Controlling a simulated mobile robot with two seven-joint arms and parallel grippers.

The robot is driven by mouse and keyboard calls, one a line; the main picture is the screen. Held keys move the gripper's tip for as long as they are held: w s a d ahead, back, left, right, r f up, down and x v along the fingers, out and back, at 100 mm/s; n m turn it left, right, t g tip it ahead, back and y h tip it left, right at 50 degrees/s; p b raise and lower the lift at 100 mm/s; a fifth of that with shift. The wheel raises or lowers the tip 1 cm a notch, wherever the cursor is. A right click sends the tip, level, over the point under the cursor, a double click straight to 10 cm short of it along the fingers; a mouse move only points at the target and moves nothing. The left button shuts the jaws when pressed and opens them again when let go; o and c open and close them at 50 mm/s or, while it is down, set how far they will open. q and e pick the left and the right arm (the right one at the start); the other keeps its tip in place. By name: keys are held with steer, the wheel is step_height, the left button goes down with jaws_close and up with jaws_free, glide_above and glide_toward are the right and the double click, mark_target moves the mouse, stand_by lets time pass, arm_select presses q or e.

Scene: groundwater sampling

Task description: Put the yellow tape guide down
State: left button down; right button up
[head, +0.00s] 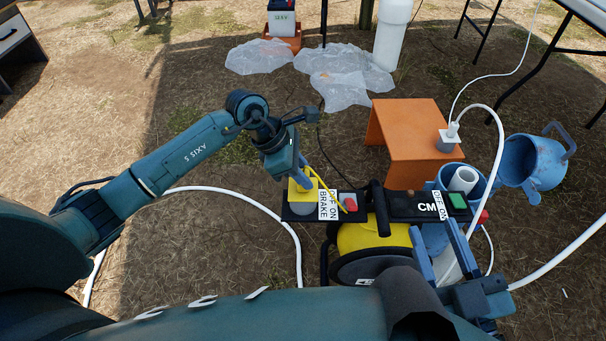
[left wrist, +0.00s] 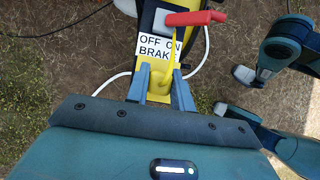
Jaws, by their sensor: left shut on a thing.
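The yellow tape guide (head: 299,190) is in the fingers of my left gripper (head: 303,178), at the left end of the reel's black bar. In the left wrist view the gripper (left wrist: 161,84) is shut on the guide (left wrist: 158,97), one finger on each side. A thin yellow arm of the guide reaches toward the red brake lever (head: 348,202), which also shows in the left wrist view (left wrist: 194,18). Whether the guide's underside touches the bar is hidden. My right gripper (head: 440,260) has its fingers apart, at the right of the reel.
The yellow and black reel (head: 372,238) stands below the bar, with a green switch (head: 457,201) at its right. An orange stand (head: 412,135), a blue jug (head: 534,162) and white hoses (head: 250,202) lie around it. Bare ground is open at the left.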

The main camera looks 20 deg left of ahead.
arm_select(q)
steer(key=c, duration=1.2)
jaws_free()
